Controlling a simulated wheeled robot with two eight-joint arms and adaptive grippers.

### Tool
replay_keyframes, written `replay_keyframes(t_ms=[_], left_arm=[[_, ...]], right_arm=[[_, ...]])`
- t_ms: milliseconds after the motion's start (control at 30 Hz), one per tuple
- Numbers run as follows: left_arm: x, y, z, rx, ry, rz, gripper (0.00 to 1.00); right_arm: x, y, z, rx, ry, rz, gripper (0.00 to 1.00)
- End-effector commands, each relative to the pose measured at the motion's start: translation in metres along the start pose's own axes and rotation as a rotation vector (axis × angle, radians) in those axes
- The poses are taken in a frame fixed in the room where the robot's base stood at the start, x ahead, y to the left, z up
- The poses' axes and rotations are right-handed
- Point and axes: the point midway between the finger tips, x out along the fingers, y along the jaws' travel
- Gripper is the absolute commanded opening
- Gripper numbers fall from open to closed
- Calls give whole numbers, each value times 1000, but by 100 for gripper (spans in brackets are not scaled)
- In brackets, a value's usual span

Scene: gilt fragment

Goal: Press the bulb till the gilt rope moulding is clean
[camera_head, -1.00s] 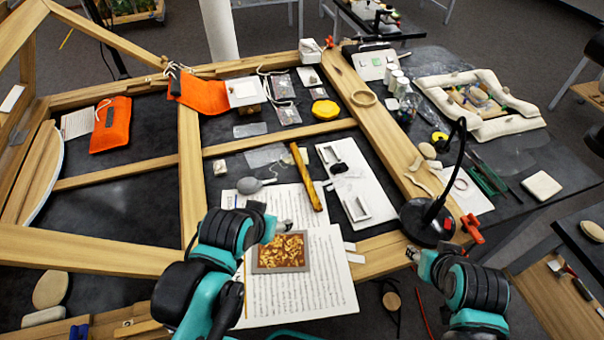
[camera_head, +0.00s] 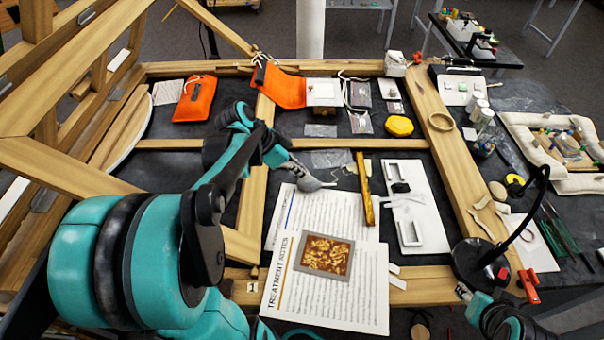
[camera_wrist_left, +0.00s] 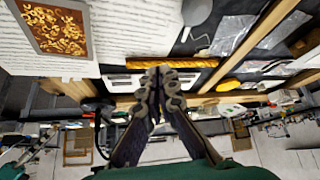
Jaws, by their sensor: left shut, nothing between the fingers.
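The gilt rope moulding (camera_head: 365,190) is a narrow golden strip lying beside the printed sheets, right of the bulb. It also shows in the left wrist view (camera_wrist_left: 200,64). I cannot make out any dust on it. The grey bulb (camera_head: 313,184) lies near the top of the sheets, its thin nozzle pointing right towards the moulding; its rounded body shows at the top of the left wrist view (camera_wrist_left: 197,11). My left gripper (camera_head: 300,171) is shut and empty, just above and left of the bulb in the head view; contact is unclear. My right gripper (camera_head: 463,291) is low right, away from both.
A framed gilt fragment (camera_head: 325,255) lies on the printed sheets (camera_head: 285,290). A white board (camera_head: 428,205) is right of the moulding. A black lamp (camera_head: 482,262) stands at the right. Orange pouches (camera_head: 195,98) and a yellow lump (camera_head: 399,126) lie farther back.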

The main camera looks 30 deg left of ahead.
Motion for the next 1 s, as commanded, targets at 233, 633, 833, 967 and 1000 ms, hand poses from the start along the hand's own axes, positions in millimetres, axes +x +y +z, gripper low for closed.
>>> replay_keyframes(t_ms=[233, 633, 833, 967, 1000], left_arm=[[-14, -61, 31, 240, 160, 38, 0], [-21, -80, 46, 364, 235, 33, 0], [-20, -80, 46, 363, 234, 33, 0], [-12, -80, 45, 363, 233, 33, 0], [-6, -79, 44, 364, 233, 33, 0]], right_arm=[[-4, 0, -3, 0, 0, 0, 40], [-5, 0, -4, 0, 0, 0, 40], [-5, 0, -4, 0, 0, 0, 40], [-3, 0, -2, 0, 0, 0, 40], [-1, 0, -1, 0, 0, 0, 40]])
